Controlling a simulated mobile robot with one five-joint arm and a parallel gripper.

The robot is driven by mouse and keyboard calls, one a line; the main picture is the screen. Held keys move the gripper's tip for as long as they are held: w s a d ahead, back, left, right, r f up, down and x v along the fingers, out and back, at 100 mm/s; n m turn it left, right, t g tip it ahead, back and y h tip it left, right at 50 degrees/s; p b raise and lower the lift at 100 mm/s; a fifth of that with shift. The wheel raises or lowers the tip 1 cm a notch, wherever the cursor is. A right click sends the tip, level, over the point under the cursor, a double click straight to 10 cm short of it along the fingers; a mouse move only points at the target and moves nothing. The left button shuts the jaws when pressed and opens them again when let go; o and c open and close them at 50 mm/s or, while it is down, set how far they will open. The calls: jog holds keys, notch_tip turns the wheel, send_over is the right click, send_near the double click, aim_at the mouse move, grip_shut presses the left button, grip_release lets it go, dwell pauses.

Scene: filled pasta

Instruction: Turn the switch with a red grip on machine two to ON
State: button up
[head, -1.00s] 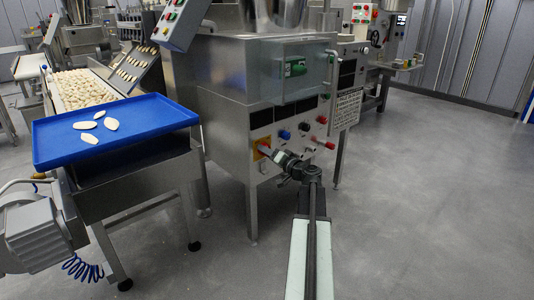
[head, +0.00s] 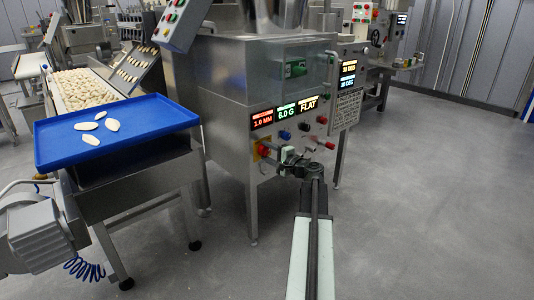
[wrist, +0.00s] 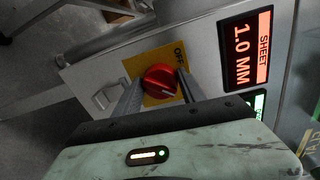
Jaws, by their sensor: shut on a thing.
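The red grip (wrist: 160,80) of the switch sits on a yellow plate (wrist: 158,58) on the steel machine's front. In the head view the red grip (head: 263,149) is at the left of the lower panel. The word OFF shows on the plate beside the grip; no ON label is visible. My gripper (wrist: 158,90) has a finger on each side of the red grip and is shut on it. In the head view my gripper (head: 274,158) reaches the panel from the front right. The displays above the switch are lit, one reading 1.0 MM (head: 262,119).
Blue, black and red knobs (head: 322,119) and a red-tipped lever (head: 329,146) are close to the right of my gripper. A blue tray (head: 170,117) with pasta pieces stands left. A metal handle (wrist: 107,96) is near the switch. The floor at right is clear.

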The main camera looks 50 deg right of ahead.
jog(key=shift+d+r+m, duration=0.1)
jog(key=shift+m, duration=0.5)
jog(key=o, duration=1.4)
jog(key=shift+w, duration=0.1)
jog(key=shift+c, duration=0.2)
jog(key=s, duration=0.7)
jog(key=shift+s+a+r, duration=0.2)
jog(key=shift+s+a, duration=0.1)
jog(key=shift+s, duration=0.1)
